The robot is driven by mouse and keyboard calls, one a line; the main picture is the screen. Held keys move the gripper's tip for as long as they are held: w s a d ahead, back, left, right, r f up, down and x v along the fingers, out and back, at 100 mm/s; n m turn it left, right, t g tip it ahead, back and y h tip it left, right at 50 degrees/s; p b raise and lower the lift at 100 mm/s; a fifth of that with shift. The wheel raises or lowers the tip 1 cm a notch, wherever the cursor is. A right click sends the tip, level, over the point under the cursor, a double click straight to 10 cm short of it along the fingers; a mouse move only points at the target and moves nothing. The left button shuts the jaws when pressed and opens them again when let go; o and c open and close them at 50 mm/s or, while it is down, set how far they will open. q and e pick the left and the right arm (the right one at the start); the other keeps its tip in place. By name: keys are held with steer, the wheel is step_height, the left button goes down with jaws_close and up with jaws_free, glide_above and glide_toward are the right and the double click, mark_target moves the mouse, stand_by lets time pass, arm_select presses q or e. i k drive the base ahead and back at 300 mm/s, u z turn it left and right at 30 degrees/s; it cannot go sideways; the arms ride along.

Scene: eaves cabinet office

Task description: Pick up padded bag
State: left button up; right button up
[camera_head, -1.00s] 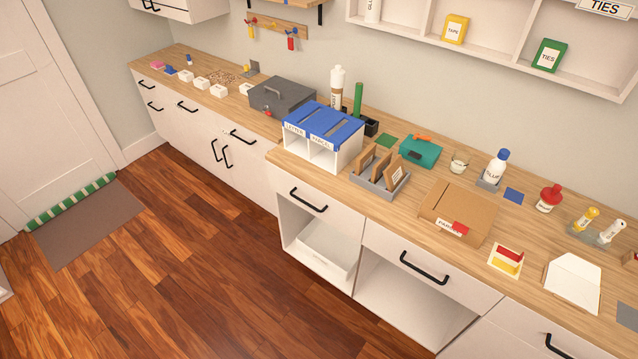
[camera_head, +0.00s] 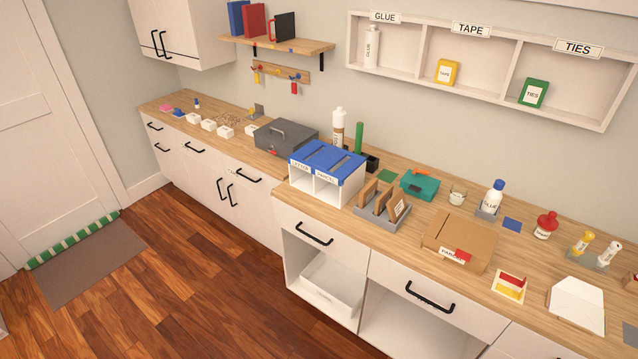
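A white, envelope-shaped item (camera_head: 577,302) lies on the wooden counter near the right edge, with a pointed flap at its back. It looks like the padded bag, but no label on it can be read. A brown cardboard box (camera_head: 458,238) with a "PARCEL" label and a red patch lies to its left. Neither of my grippers shows in the head view.
The counter (camera_head: 400,232) is crowded: a blue-topped sorter (camera_head: 326,172), a grey rack (camera_head: 382,212) with brown cards, a teal box (camera_head: 419,186), a glue bottle (camera_head: 492,198), a red-capped bottle (camera_head: 545,226). Wall cubbies (camera_head: 480,65) hang above.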

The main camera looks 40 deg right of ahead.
mark_target(368, 193)
steer(key=u, duration=0.25)
steer(key=i, duration=1.6)
steer(key=z, duration=0.65)
steer(key=i, duration=0.85)
steer(key=z, duration=0.8)
